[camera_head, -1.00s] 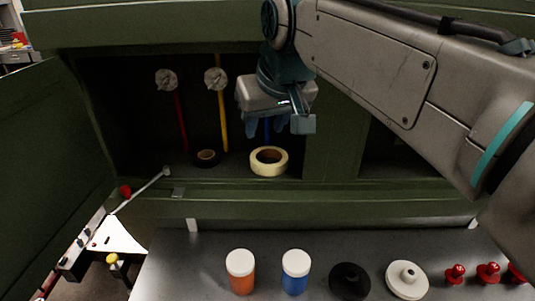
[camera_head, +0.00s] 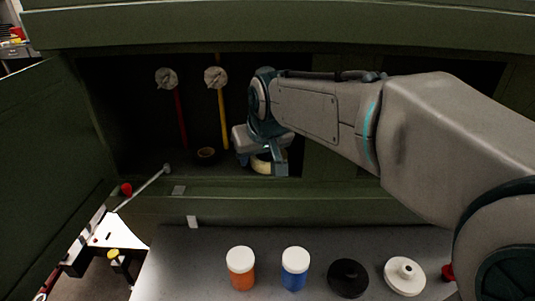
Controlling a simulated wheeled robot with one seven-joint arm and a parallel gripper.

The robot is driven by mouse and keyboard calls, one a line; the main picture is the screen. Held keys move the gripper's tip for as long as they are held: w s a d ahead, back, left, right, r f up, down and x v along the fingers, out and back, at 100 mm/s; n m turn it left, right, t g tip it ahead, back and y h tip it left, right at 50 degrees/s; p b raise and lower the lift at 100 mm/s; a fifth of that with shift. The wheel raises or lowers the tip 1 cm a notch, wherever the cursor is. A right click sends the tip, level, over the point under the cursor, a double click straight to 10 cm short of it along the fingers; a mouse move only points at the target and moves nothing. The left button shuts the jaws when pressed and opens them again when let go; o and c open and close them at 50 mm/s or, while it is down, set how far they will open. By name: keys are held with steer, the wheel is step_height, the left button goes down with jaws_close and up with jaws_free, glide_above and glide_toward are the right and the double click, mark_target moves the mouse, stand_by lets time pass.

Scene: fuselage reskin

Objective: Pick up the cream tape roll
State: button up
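The cream tape roll (camera_head: 261,167) lies on the floor of the dark green cabinet compartment, and only part of it shows. My gripper (camera_head: 262,159) is down at the roll, inside the compartment, and hides its upper part. The fingertips are mostly hidden by the gripper body, so I cannot tell whether they touch the roll or are shut on it.
A dark tape roll (camera_head: 206,154) lies left of my gripper. Gauges with red and yellow pipes (camera_head: 222,115) stand behind it. The cabinet's front lip (camera_head: 330,207) is below my arm. Orange (camera_head: 241,270) and blue (camera_head: 294,270) jars stand on the bench.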

jaws_close()
steer(key=shift+r, duration=0.1)
